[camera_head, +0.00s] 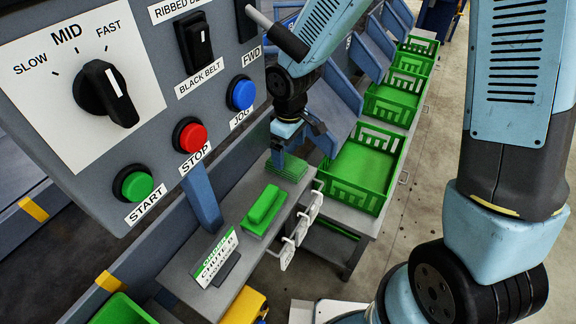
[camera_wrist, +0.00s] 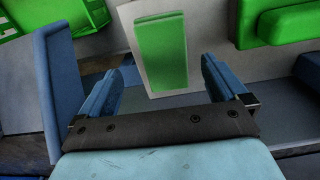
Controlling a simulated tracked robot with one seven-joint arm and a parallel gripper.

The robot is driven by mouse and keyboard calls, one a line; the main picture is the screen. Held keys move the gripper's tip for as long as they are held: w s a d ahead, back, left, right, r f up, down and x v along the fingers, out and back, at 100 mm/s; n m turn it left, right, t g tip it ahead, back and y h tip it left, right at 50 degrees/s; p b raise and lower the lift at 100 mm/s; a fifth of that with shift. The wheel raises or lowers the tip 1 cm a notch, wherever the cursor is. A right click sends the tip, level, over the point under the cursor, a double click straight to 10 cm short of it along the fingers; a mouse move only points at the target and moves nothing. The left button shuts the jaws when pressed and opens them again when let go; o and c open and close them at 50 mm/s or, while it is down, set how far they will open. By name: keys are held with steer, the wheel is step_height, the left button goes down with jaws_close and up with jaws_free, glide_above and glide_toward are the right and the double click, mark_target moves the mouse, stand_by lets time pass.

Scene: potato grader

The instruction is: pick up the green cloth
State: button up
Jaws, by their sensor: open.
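A flat green cloth (camera_head: 288,167), seemingly folded, lies on the grey shelf in the head view, close to the crates. In the wrist view a flat green rectangle on a pale backing, apparently this cloth (camera_wrist: 162,50), lies beyond and between my fingertips. I cannot tell how far above the shelf the fingertips are.
A thick green block (camera_head: 264,208) lies beside the cloth; it also shows in the wrist view (camera_wrist: 290,24). An order sign (camera_head: 214,262) stands nearer. Green crates (camera_head: 361,170) line the right; a control panel (camera_head: 150,150) fills the left.

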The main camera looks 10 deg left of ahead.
mark_target(286, 161)
steer(key=shift+s+a+f, duration=0.1)
steer(key=shift+a+f, duration=0.1)
steer(key=shift+f, duration=1.15)
steer(key=shift+s+a+f, duration=0.1)
steer(key=shift+a+f, duration=0.1)
steer(key=shift+f, duration=1.1)
steer(key=shift+c, duration=0.3)
steer(key=c, duration=1)
steer(key=shift+r, duration=0.15)
step_height(286, 161, up, 10)
steer(key=shift+f, duration=0.1)
